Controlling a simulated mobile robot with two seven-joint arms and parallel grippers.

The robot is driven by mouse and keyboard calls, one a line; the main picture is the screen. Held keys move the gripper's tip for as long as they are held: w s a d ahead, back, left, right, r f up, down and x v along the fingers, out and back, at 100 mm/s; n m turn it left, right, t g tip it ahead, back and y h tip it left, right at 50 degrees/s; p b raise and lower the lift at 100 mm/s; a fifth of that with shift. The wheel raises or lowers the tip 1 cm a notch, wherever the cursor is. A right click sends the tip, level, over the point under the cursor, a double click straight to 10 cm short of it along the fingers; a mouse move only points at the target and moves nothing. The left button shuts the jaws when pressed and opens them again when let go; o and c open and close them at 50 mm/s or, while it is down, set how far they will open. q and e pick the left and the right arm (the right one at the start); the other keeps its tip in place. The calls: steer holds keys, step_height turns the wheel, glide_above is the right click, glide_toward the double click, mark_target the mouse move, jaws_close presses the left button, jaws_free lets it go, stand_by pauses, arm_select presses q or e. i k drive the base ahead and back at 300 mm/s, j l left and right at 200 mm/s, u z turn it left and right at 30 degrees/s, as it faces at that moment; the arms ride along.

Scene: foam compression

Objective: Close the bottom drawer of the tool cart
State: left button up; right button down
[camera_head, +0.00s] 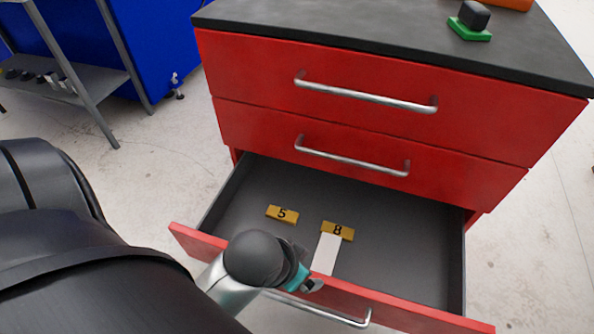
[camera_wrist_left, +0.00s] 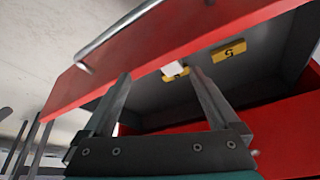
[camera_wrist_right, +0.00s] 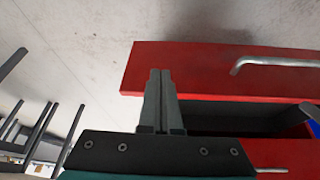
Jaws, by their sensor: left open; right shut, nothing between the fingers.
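The tool cart's bottom drawer is pulled out; its red front (camera_head: 420,312) stands well forward of the cart, with a metal handle (camera_head: 318,312) partly covered by my arm. My left gripper (camera_head: 313,285) is at the middle of that front in the head view. In the left wrist view my open left gripper (camera_wrist_left: 160,75) has its fingers apart across the red front (camera_wrist_left: 170,35) and drawer interior; contact cannot be told. My right gripper (camera_wrist_right: 160,75) is shut and empty, seen against a red front (camera_wrist_right: 200,75) near its end; it is outside the head view.
Inside the drawer lie yellow blocks marked 5 (camera_head: 281,214) and 8 (camera_head: 337,231), with a white piece (camera_head: 327,254) by the 8. Two upper drawers (camera_head: 390,75) are shut. A grey shelf (camera_head: 95,85) stands left. Floor (camera_head: 160,165) left of the cart is clear.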

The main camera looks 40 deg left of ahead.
mark_target(403, 269)
steer(key=k+j, duration=0.55)
steer(key=j, duration=0.15)
steer(key=k+j+u, duration=0.2)
steer(key=k+u, duration=0.25)
